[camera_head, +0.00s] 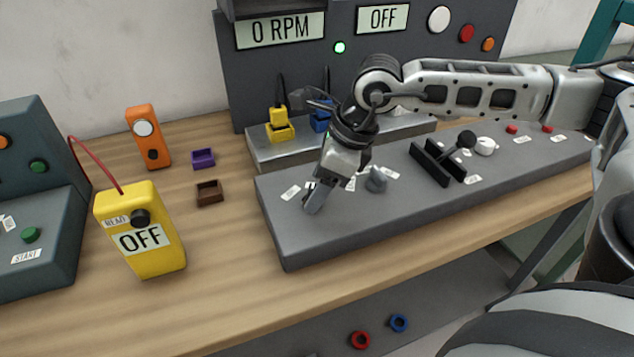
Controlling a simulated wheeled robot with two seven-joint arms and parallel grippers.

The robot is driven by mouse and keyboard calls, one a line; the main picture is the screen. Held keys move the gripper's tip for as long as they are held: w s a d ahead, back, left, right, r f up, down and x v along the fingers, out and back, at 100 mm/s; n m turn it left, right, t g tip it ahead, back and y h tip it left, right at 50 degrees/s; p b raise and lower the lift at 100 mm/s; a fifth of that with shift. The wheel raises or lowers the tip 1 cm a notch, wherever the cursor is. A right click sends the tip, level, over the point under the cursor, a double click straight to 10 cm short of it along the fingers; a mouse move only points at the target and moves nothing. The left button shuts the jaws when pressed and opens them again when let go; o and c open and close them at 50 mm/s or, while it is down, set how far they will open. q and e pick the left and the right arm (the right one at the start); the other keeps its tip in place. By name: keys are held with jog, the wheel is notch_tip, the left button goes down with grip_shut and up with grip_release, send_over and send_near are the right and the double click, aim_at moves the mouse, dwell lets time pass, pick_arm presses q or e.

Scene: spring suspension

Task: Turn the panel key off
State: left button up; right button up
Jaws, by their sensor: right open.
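The grey control panel (300,240) lies on the wooden bench with small white labels and controls along its top. My right gripper (316,198) points down over the left part of this panel, its fingertips close to the surface near a label (291,192). It is open. I cannot make out a key; any control right at the fingertips is hidden by the gripper. A grey knob (376,180) stands just right of the gripper, apart from it. The upright display above reads OFF (382,18) and 0 RPM (281,30), with a lit green lamp (340,47). My left gripper is not in view.
Right of the knob are a black lever (440,160) in a slotted guide, a white knob (486,146) and red buttons (512,129). A yellow meter (140,230) reading OFF and an orange device (148,137) stand on the left. The bench front (230,310) is clear.

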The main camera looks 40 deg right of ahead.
jog(key=shift+w+a+f, duration=0.1)
jog(key=shift+a+f, duration=0.05)
jog(key=shift+f, duration=0.4)
jog(key=c, duration=1)
